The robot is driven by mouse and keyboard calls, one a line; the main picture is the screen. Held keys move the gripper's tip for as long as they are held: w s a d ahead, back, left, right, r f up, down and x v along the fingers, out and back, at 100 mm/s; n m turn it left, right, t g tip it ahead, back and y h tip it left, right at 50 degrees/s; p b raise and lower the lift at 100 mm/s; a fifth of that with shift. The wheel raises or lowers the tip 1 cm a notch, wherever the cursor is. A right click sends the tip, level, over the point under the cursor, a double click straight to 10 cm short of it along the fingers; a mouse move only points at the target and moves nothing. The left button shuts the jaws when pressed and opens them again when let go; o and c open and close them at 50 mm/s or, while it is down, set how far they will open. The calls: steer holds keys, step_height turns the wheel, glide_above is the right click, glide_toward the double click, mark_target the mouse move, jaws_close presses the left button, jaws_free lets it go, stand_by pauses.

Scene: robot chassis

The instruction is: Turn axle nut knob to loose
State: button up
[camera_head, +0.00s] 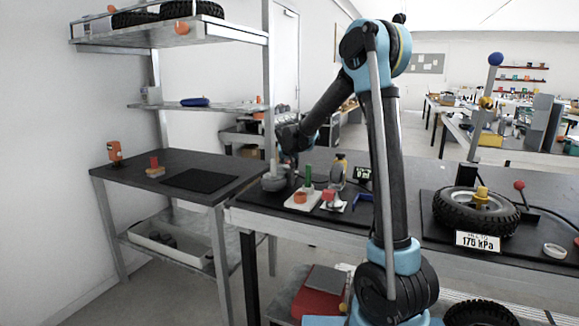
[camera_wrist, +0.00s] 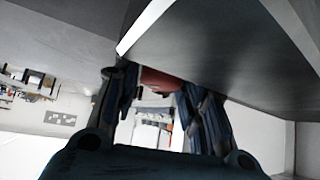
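My gripper (camera_head: 288,138) is above the left end of the long dark workbench, over a grey round fixture (camera_head: 273,183) with a pale post. In the wrist view its fingers (camera_wrist: 158,100) stand apart. A red-brown shape (camera_wrist: 160,80) shows in the gap between them, below a dark surface. I cannot tell whether the fingers touch it or it lies beyond. Which part is the axle nut knob is not clear. A tyre (camera_head: 476,212) with a yellow hub piece (camera_head: 482,196) lies on the bench at right, behind a 175 kPa sign (camera_head: 478,241).
A smaller dark table (camera_head: 190,160) at left bears a black mat (camera_head: 199,180), a red-topped knob (camera_head: 154,165) and an orange item (camera_head: 114,151). Shelves (camera_head: 170,36) with tyres stand above. A white plate (camera_head: 303,203) with a green peg stands beside the grey fixture.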

steer(key=c, duration=0.4)
steer(key=shift+o, duration=0.2)
steer(key=shift+n+y, duration=0.3)
steer(key=shift+n, duration=0.1)
steer(key=n+g+y, duration=0.1)
steer(key=n+y, duration=0.2)
steer(key=n, duration=0.1)
steer(key=shift+d+n, duration=0.15)
steer(key=shift+n, duration=0.15)
steer(key=shift+n+g+y, duration=0.8)
steer(key=shift+n+y, duration=0.1)
steer(key=shift+n, duration=0.55)
steer(key=shift+n+g+y, duration=0.8)
steer(key=shift+n+y, duration=0.1)
steer(key=shift+n, duration=0.55)
steer(key=o, duration=1.1)
steer(key=shift+c, duration=0.2)
steer(key=shift+r, duration=0.1)
